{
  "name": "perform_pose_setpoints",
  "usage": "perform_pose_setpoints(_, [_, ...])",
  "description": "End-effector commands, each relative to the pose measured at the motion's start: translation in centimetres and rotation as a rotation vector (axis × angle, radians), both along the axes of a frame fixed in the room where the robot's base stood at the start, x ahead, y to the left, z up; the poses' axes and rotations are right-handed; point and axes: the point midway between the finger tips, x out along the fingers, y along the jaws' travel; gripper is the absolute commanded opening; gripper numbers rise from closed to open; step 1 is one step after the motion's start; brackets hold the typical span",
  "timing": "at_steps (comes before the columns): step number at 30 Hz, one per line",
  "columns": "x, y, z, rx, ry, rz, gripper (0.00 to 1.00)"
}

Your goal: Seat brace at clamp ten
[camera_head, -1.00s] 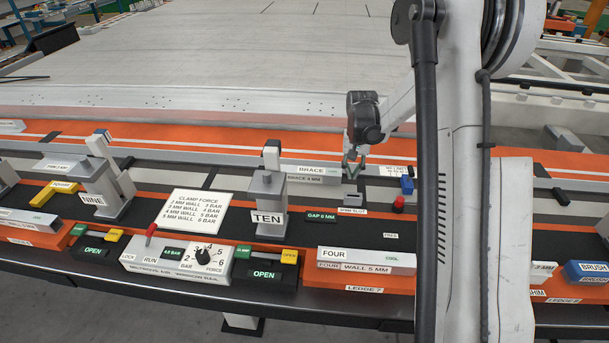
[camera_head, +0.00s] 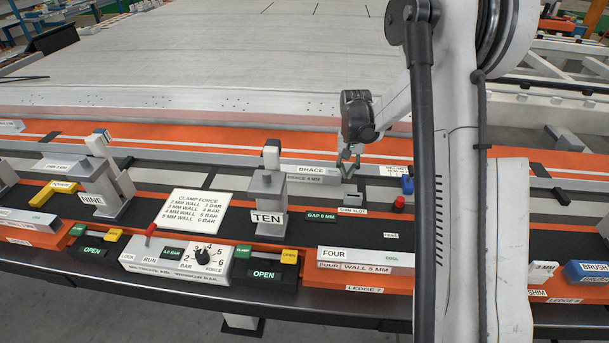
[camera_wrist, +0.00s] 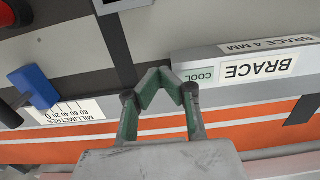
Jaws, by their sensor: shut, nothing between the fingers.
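The brace (camera_head: 308,171) is a grey bar with labels reading "BRACE" and "4 MM". It lies behind clamp ten (camera_head: 267,190), whose post hides its left part. In the wrist view the brace (camera_wrist: 245,72) also carries a "COOL" tag at its end. My gripper (camera_head: 348,162) is at the right end of the brace. In the wrist view its green fingertips (camera_wrist: 160,78) are together, with nothing between them, right beside that end. I cannot tell whether they touch it.
Clamp nine (camera_head: 103,185) stands to the left. A force dial (camera_head: 203,256) and an "OPEN" box (camera_head: 265,272) sit in front. The FOUR bar (camera_head: 365,260) lies front right. A red button (camera_head: 398,203) and blue-handled tool (camera_wrist: 35,87) are near my gripper.

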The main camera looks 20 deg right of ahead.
Motion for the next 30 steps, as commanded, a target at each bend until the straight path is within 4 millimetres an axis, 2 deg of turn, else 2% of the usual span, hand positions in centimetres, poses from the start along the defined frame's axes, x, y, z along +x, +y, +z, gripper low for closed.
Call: perform_pose_setpoints(30, [0.6,1.3,0.0,0.001,0.000,0.000,0.00])
